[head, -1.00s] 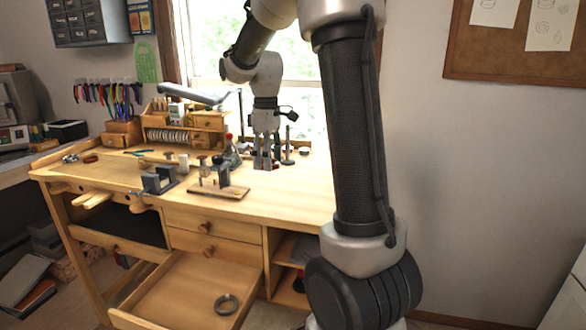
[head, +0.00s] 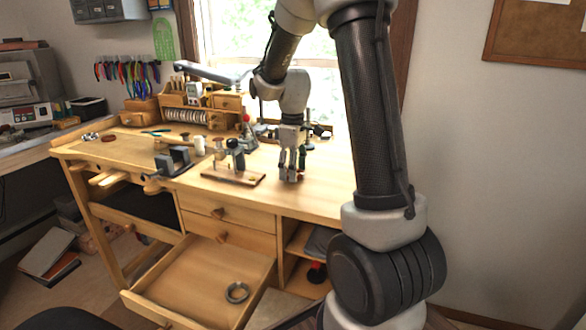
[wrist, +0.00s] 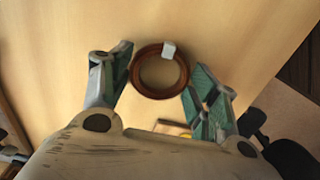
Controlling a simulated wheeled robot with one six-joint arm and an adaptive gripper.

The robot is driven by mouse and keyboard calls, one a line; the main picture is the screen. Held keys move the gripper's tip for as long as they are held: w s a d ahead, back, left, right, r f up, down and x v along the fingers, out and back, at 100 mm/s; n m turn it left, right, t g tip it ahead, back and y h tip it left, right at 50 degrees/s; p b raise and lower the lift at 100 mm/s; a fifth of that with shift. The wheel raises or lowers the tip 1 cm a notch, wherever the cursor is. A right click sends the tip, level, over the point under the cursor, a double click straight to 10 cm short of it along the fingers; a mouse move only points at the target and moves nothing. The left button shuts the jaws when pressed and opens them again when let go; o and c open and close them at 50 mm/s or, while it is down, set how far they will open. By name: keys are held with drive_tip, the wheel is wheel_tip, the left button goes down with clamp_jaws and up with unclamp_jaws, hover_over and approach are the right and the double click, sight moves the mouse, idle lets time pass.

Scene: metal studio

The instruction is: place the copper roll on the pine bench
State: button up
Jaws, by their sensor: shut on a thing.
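The copper roll (wrist: 159,94) is a reddish-brown ring with a small pale tag at its top edge in the wrist view. It sits between the two fingers of my gripper (wrist: 160,85), which is shut on it. In the head view my gripper (head: 290,178) points down over the right part of the pine bench (head: 322,194). The roll is not clear there behind the fingers. Pale bench wood also fills much of the wrist view (wrist: 245,30). I cannot tell whether the roll touches the bench top.
Left of my gripper are a wooden board with small tools (head: 232,178) and a grey vise-like block (head: 173,160). A small organiser (head: 205,115) stands at the back. An open drawer (head: 190,275) below holds a grey ring (head: 237,292). The bench top right of my gripper looks clear.

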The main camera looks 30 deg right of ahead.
drive_tip(key=shift+f, duration=0.15)
drive_tip(key=o, duration=1.1)
drive_tip(key=shift+c, duration=0.2)
wheel_tip(320, 180, up, 12)
drive_tip(key=s+a+r+m+t, duration=0.25)
drive_tip(key=s+r+m, duration=0.2)
drive_tip(key=s, duration=0.75)
drive_tip(key=s+a+f+m+t, duration=0.2)
drive_tip(key=s+m, duration=0.1)
drive_tip(key=s, duration=0.8)
drive_tip(key=shift+s+a+f, duration=0.2)
drive_tip(key=shift+s+f, duration=0.05)
drive_tip(key=shift+s, duration=0.15)
